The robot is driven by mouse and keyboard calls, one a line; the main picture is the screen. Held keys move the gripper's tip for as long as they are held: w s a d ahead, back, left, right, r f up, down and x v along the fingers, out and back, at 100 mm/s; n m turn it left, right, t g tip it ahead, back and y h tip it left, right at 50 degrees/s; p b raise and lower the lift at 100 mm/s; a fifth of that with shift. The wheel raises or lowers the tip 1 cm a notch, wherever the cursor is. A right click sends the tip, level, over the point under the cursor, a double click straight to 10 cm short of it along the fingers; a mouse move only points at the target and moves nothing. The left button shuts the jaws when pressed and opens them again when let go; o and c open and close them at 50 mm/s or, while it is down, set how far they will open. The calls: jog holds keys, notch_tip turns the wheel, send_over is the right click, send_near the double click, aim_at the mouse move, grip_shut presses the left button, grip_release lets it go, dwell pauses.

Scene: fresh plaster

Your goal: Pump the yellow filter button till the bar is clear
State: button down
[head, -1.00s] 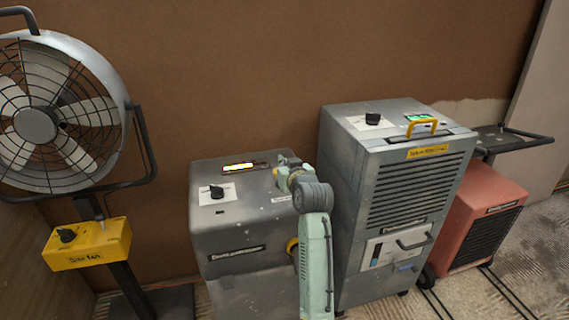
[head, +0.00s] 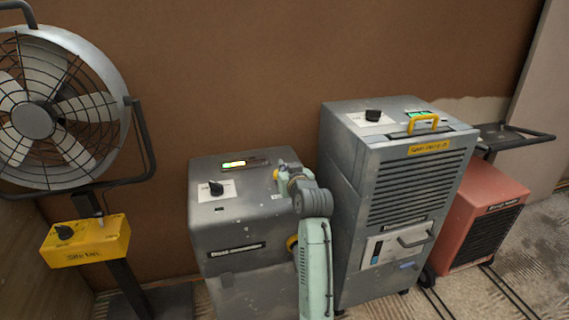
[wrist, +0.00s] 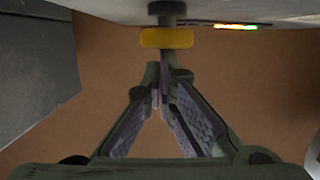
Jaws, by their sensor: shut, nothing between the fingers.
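The yellow filter button (wrist: 167,38) shows in the wrist view as a yellow cap on a dark stem at the top of the grey machine (head: 228,225). My gripper (wrist: 158,82) is shut and empty. Its fingertips point at the button and appear just short of it; I cannot tell whether they touch. In the head view my wrist covers the machine's top right corner, so the fingertips and button are not clear there. The bar (head: 234,164) on the machine's top is lit green to yellow at its left, dim red at right; it also shows in the wrist view (wrist: 238,26).
A fan (head: 35,120) with a yellow control box (head: 85,241) stands at the left. A taller grey unit (head: 417,200) with a yellow handle stands close at the right, a red heater (head: 487,215) beyond it. A brown wall (head: 235,70) is behind.

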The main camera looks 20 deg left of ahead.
notch_tip(320, 180, up, 5)
jog(key=p, duration=0.3)
jog(key=shift+w+a+f+p, duration=0.1)
jog(key=shift+f+p, duration=0.05)
jog(key=shift+p, duration=0.15)
jog(key=b+v, duration=0.3)
jog(key=v, duration=0.7)
jog(key=shift+f, duration=0.4)
